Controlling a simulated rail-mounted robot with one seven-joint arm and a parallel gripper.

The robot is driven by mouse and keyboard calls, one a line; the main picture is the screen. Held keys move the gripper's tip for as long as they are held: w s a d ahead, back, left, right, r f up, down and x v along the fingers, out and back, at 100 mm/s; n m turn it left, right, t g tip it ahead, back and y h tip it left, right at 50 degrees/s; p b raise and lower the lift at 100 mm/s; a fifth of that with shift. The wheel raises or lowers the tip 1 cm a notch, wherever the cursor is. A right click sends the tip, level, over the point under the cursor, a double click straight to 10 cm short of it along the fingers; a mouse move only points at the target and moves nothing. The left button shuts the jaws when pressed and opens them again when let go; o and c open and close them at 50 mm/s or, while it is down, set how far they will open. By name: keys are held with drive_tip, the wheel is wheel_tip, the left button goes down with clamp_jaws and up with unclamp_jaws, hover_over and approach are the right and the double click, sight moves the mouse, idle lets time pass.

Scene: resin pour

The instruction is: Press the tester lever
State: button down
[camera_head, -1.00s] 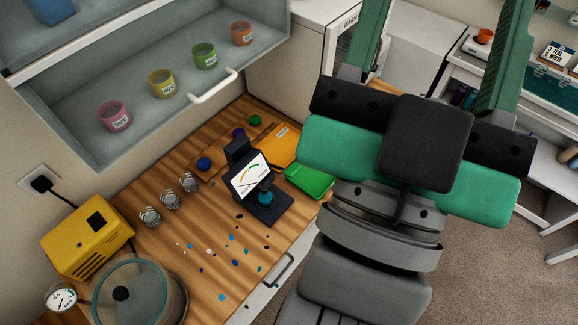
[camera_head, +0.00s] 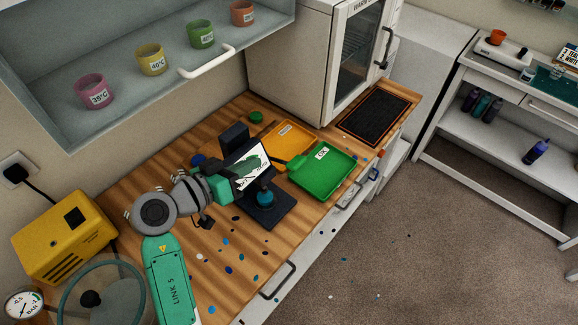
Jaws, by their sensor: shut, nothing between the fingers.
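The tester (camera_head: 267,212) is a dark device on the wooden bench, with a flat base, a tilted white screen (camera_head: 258,155) and a black upright block behind it. A small teal round piece (camera_head: 265,198) is on its base. I cannot make out the lever as a separate part. My gripper (camera_head: 240,181) reaches in from the left, close beside the tester's screen, and hides part of its left side. It is shut and empty. I cannot tell whether it touches the tester. A dark green shape shows across the screen.
A green tray (camera_head: 335,178) and an orange tray (camera_head: 287,150) lie just right of and behind the tester. Small coloured drops dot the bench in front. A yellow box (camera_head: 58,240) and a clear-lidded chamber (camera_head: 100,295) stand lower left. A white oven (camera_head: 310,65) stands behind.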

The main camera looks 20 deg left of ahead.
drive_tip(key=shift+w, duration=0.1)
drive_tip(key=w+d+f+p, duration=0.2)
drive_tip(key=w+d+f, duration=0.3)
drive_tip(key=w, duration=0.3)
drive_tip(key=shift+w+d+f, duration=0.15)
drive_tip(key=shift+w+f, duration=0.05)
drive_tip(key=shift+f, duration=0.2)
